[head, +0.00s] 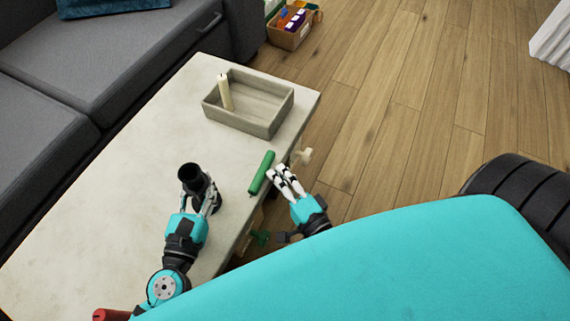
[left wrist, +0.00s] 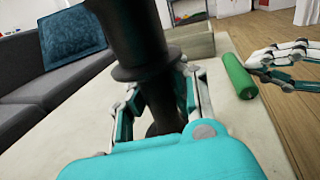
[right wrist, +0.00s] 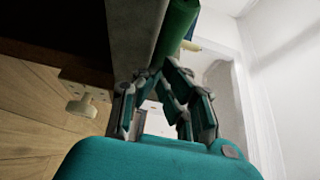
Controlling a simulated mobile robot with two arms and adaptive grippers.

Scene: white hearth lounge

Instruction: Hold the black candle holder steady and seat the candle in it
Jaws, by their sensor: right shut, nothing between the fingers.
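The black candle holder (head: 190,174) stands on the pale table (head: 110,200); its cup looks empty. My left gripper (head: 204,203) has its fingers around the holder's stem, and the holder (left wrist: 142,45) fills the middle of the left wrist view. A green candle (head: 262,172) lies on its side near the table's right edge. My right gripper (head: 285,178) is shut and empty just right of that candle, at the table edge. In the right wrist view the green candle (right wrist: 178,28) is just beyond the fingers. A cream candle (head: 225,94) leans upright in the tray (head: 268,126).
A grey sofa (head: 60,75) runs along the left of the table. A red object (head: 110,314) shows at the bottom left. A knob (head: 303,156) juts from the table's right side. A toy box (head: 290,35) stands on the floor. The table's left part is clear.

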